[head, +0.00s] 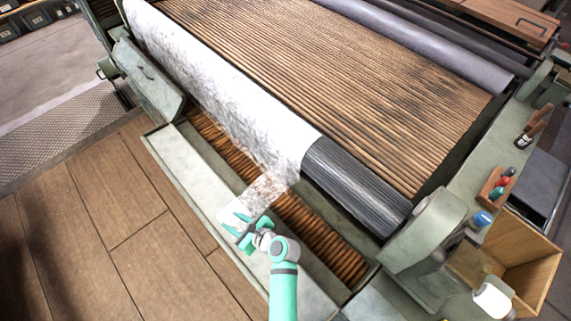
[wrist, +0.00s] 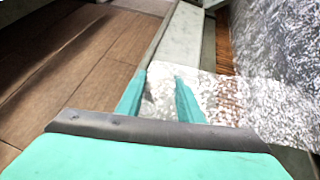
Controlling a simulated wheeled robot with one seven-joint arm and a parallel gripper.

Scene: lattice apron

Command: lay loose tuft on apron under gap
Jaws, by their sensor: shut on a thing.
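A white, wispy loose tuft (head: 268,189) stretches from my gripper (head: 246,229) up to the white fibre web (head: 225,95) on the roller. In the wrist view the tuft (wrist: 205,92) runs between and past the fingers of my gripper (wrist: 162,85), which is shut on its near end. The web covers the left part of the roller; the dark ribbed roller (head: 355,185) is bare to the right of it. The lattice apron (head: 330,80) of brown slats slopes behind the roller. More brown slats (head: 322,238) show in a trough below the roller, partly covered by the tuft.
A pale green ledge (head: 190,176) runs along the front of the trough, under my gripper. The machine's end housing (head: 425,235) stands at the right, with a wooden box (head: 520,250) beyond it. The plank floor (head: 110,220) at the left is clear.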

